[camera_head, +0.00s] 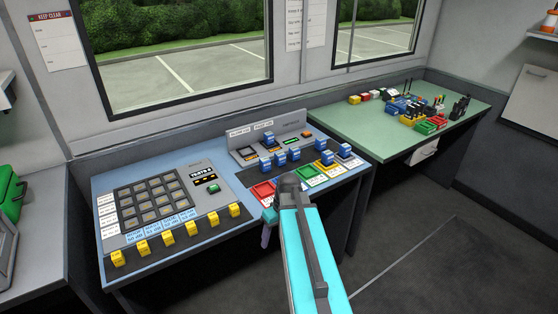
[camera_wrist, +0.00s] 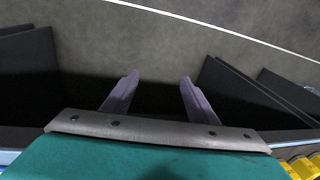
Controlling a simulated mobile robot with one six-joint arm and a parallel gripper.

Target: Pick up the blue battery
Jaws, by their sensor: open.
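Several blue batteries (camera_head: 294,156) stand upright on the right part of the blue desk (camera_head: 233,242), around a dark rack and the coloured trays. One blue battery (camera_head: 327,158) is near the yellow tray. Which one the task means I cannot tell. My gripper (camera_head: 267,228) is at the desk's front edge, in front of the red tray (camera_head: 263,191) and apart from the batteries. In the wrist view my gripper (camera_wrist: 158,78) is open, with two purple fingers apart and nothing between them. No blue battery shows in the wrist view.
A keypad panel (camera_head: 151,204) with yellow blocks (camera_head: 166,237) along its front fills the desk's left part. A grey console (camera_head: 270,136) stands behind the batteries. A green table (camera_head: 377,144) with many small parts is at the right. The floor (camera_wrist: 200,45) in front is open.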

